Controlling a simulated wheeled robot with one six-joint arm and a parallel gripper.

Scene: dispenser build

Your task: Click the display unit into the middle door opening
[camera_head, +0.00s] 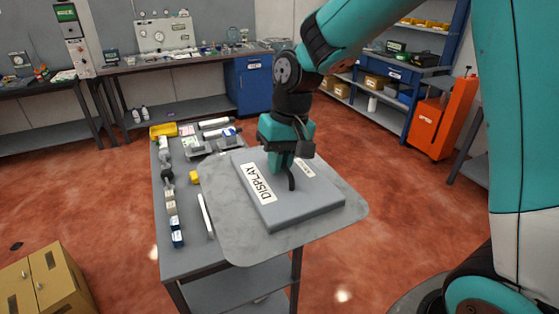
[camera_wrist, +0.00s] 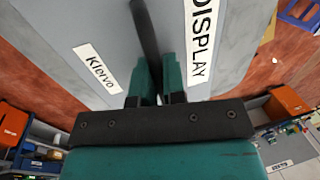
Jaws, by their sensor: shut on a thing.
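The display unit (camera_head: 300,208) is a flat grey panel with a white DISPLAY label and a smaller label beside a dark curved handle (camera_head: 292,182). It lies flat on, or just above, a grey rounded plate (camera_head: 235,248); I cannot tell which. My gripper (camera_head: 284,168) points down over its middle, shut on the handle. In the wrist view the fingers (camera_wrist: 160,88) close around the handle (camera_wrist: 147,45), with the panel (camera_wrist: 75,22) beneath. I cannot make out the middle door opening in either view.
A grey table (camera_head: 190,262) under the plate holds small parts and a yellow bin (camera_head: 163,130) on its left. Workbenches and a blue cabinet (camera_head: 249,84) stand behind. An orange cabinet (camera_head: 443,118) is at right, a tan box (camera_head: 45,283) at lower left.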

